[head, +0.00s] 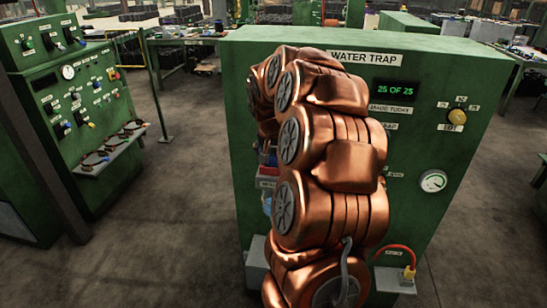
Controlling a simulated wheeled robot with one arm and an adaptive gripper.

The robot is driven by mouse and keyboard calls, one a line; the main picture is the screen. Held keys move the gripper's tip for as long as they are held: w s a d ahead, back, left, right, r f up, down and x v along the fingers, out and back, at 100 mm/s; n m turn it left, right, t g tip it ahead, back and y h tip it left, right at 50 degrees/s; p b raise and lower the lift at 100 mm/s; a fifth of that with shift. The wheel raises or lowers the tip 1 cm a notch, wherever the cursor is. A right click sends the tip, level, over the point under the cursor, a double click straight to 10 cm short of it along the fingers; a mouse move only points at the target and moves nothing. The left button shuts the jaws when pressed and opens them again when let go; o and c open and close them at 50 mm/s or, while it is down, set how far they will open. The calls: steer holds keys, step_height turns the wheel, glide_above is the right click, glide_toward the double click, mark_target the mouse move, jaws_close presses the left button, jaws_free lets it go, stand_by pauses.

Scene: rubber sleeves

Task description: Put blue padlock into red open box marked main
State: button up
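My copper-coloured arm fills the middle of the head view and stands in front of the green WATER TRAP cabinet (440,150). My gripper is not visible; it is hidden behind the arm or out of frame. At the arm's left edge a small strip of the cabinet front shows. No readable "main" mark shows.
The cabinet carries a display reading 25 OF 25 (397,88), a yellow knob (457,116), a round gauge (433,181) and a small shelf with a red cable (396,248). Another green control panel (75,100) stands left. Open floor (175,200) lies between them.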

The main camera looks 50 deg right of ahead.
steer(key=v, duration=1)
steer(key=s+a+f+n+g+y, duration=0.1)
steer(key=s+a+f+n, duration=0.2)
steer(key=a, duration=0.7)
steer(key=s+a+f+n+y, duration=0.1)
steer(key=s+a+n, duration=0.3)
steer(key=a, duration=0.7)
steer(key=s+a+f+n+g+y, duration=0.1)
steer(key=s+a+f+n, duration=0.1)
steer(key=s+a, duration=0.4)
steer(key=s+a+f+n+g, duration=0.2)
steer(key=s+a+f, duration=0.3)
steer(key=s, duration=0.9)
steer(key=shift+s+a+y, duration=0.3)
steer(key=shift+a+y, duration=0.1)
steer(key=shift+a, duration=0.4)
